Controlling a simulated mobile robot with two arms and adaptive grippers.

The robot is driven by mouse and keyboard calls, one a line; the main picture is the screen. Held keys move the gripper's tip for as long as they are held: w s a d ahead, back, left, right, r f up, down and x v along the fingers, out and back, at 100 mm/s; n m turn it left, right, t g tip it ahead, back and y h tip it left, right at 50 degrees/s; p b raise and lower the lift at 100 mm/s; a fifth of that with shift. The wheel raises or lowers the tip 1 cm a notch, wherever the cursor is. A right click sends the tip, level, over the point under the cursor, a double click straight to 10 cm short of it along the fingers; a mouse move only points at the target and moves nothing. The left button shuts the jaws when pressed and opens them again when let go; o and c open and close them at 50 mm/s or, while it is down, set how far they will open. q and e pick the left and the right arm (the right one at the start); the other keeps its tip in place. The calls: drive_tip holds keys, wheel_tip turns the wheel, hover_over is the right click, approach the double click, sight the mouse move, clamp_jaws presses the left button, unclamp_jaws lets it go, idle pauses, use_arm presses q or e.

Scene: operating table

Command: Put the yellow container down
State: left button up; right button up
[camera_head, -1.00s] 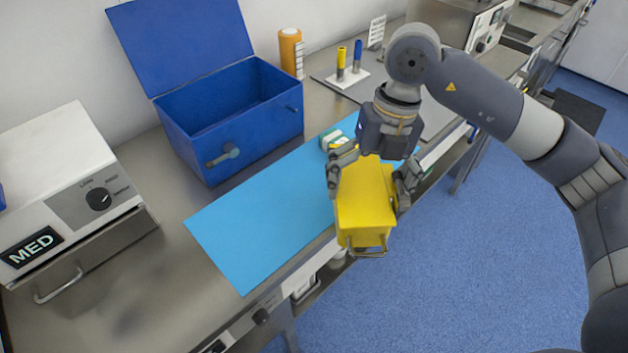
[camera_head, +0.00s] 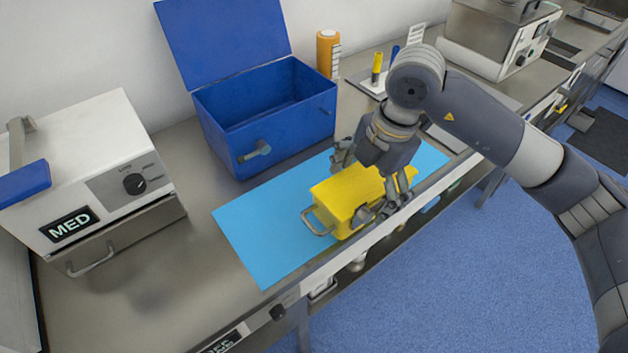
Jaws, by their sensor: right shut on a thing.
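The yellow container (camera_head: 338,199) is a box with a metal handle on its near left end. It is over the front part of the blue mat (camera_head: 250,238); I cannot tell whether it touches the mat. My right gripper (camera_head: 368,185) comes from above and is shut on the yellow container, one finger on each long side. The gripper and wrist hide part of the container's far end. My left gripper is not in view.
An open blue box (camera_head: 270,135) with its lid raised stands behind the mat. A white device marked MED (camera_head: 95,180) stands at left. An orange bottle (camera_head: 328,53) and a small rack with a yellow tube (camera_head: 377,66) stand behind. The mat's left part is clear.

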drive_tip(key=w+a+f+p, duration=0.1)
drive_tip(key=a, duration=0.2)
drive_tip(key=w+a+f+p, duration=0.1)
drive_tip(key=a+p, duration=0.1)
drive_tip(key=a, duration=0.2)
drive_tip(key=w+a+f+p, duration=0.2)
drive_tip(key=a, duration=0.1)
drive_tip(key=shift+a, duration=0.15)
drive_tip(key=shift+f+b, duration=0.3)
drive_tip(key=shift+f, duration=0.05)
drive_tip(key=o, duration=1)
drive_tip(key=shift+c, duration=0.2)
